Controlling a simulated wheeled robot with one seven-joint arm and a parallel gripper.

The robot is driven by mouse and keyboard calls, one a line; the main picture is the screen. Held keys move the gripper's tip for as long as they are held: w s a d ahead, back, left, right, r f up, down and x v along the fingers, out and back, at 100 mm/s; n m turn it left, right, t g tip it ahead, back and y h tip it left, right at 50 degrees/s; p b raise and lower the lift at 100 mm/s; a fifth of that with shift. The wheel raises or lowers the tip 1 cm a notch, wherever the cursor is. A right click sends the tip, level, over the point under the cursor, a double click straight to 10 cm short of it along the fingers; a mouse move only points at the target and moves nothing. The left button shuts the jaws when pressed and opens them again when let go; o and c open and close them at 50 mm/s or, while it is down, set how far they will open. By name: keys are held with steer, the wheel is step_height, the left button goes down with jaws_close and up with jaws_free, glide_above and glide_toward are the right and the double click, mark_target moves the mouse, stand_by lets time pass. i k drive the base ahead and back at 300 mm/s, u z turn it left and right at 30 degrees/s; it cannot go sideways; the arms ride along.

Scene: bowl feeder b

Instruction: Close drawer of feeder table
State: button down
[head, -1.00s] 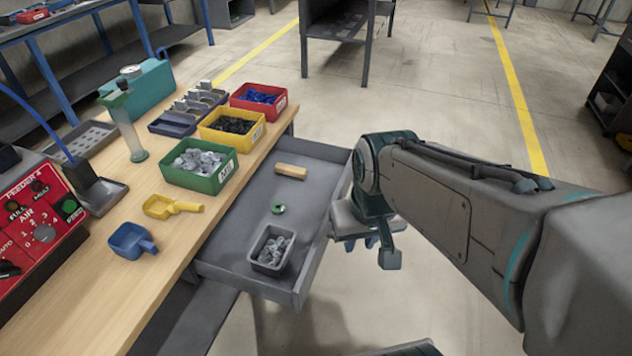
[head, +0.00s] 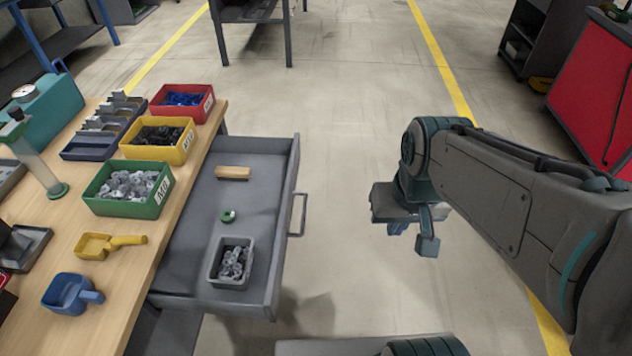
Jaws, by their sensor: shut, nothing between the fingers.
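The grey drawer (head: 190,245) of the wooden-topped feeder table (head: 120,258) is pulled out towards the right. It holds a small grey bin of metal parts (head: 232,262), a green ring (head: 227,216) and a wooden block (head: 232,173). Its bar handle (head: 298,215) stands out from the right-hand front panel. My gripper (head: 412,232) hangs over the floor to the right of the handle, clear of it and apart from the drawer. Its fingers point down and are shut, with nothing held; they are partly hidden by the wrist.
On the table stand green (head: 128,190), yellow (head: 160,140) and red (head: 182,103) bins of parts, with a yellow scoop (head: 105,244) and a blue scoop (head: 70,293). The floor between the drawer front and my arm is clear. A red cabinet (head: 598,100) stands at the far right.

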mark_target(262, 205)
steer(key=z, duration=0.05)
steer(key=k, duration=0.75)
steer(key=u, duration=0.95)
steer(key=i, duration=0.5)
steer(key=u, duration=0.05)
